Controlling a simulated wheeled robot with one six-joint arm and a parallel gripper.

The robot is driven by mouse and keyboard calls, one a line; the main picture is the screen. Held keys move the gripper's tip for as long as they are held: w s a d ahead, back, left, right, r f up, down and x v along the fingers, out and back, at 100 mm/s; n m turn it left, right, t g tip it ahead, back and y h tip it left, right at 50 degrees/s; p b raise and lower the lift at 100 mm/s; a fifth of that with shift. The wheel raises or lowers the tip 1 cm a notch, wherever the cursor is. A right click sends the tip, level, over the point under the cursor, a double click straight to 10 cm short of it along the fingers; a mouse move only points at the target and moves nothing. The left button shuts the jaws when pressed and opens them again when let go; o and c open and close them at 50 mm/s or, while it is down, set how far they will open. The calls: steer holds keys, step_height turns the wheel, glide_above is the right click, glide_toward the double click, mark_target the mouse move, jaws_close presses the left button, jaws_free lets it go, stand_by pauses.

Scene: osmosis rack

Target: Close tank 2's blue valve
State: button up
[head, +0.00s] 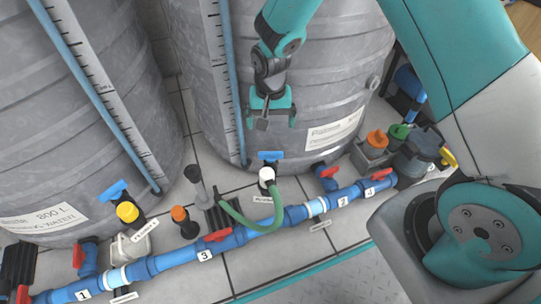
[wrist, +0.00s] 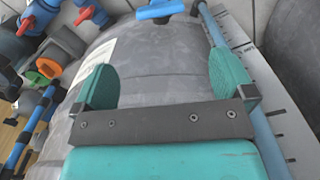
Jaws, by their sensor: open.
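A blue valve handle (head: 270,155) sits at the foot of the right grey tank (head: 330,75), above a white-capped fitting (head: 266,176) with a green hose. It lies crosswise in the head view, roughly level. A blue handle also shows at the top edge of the wrist view (wrist: 160,9). My gripper (head: 272,114) hangs in front of the right tank, above the handle and apart from it. In the wrist view my gripper (wrist: 163,82) is open, with two green pads spread and nothing between them. No tank number is readable on the tank.
The left tank (head: 80,130) has its own blue handle (head: 113,190). A blue pipe (head: 170,259) with red handles and number tags runs along the floor. A level tube (head: 228,70) stands beside the right tank. Pumps and coloured caps crowd the right (head: 376,139).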

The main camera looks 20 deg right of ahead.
mark_target(271, 152)
step_height(271, 152, down, 13)
steer(key=b, duration=0.6)
steer(key=shift+f, duration=0.2)
